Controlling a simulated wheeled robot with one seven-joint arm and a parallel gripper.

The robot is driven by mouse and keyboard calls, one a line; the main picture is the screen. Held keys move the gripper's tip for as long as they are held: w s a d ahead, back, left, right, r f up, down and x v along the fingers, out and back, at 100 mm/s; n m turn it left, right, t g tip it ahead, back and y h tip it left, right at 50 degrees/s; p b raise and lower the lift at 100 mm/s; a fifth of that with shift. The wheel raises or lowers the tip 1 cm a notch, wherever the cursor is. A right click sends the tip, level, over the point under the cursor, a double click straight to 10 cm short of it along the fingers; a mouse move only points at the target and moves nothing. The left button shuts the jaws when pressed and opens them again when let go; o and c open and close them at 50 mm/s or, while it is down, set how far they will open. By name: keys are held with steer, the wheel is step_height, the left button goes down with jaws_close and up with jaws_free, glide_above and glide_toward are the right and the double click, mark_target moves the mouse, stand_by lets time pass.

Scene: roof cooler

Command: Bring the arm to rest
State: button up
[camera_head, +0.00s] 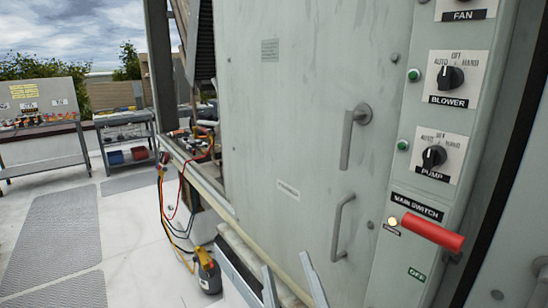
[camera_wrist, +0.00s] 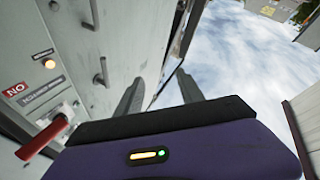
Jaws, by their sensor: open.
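My gripper (camera_wrist: 157,78) shows in the wrist view as two grey fingers standing apart above its dark and purple body. Nothing is between the fingers. In the head view, two grey prongs that look like my gripper's fingers (camera_head: 286,263) reach up from the bottom edge, in front of the lower part of the grey cabinet (camera_head: 290,120). The red main switch handle (camera_head: 432,231) sits at the right of the cabinet and points right, apart from the gripper. It also shows in the wrist view (camera_wrist: 42,140), at lower left.
Two door handles (camera_head: 348,140) (camera_head: 340,228) stick out from the cabinet door. Rotary knobs (camera_head: 434,156) line the panel at right. Coloured cables hang over a ledge to a yellow-and-grey device (camera_head: 208,272). Work tables (camera_head: 45,140) stand far left, with open floor before them.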

steer(key=s+d+f+m+g+h, duration=0.1)
steer(key=s+d+f+m+g, duration=0.1)
steer(key=s+d+f, duration=0.4)
steer(key=s+d+f+m+g+h, duration=0.2)
steer(key=s+d+f, duration=0.4)
steer(key=s, duration=0.9)
steer(key=s+d+f+m+g+h, duration=0.2)
steer(key=s+d+f, duration=0.3)
steer(key=s+f, duration=0.4)
steer(key=shift+s+d+f+m, duration=0.4)
steer(key=shift+s+m, duration=0.3)
steer(key=shift+s, duration=0.3)
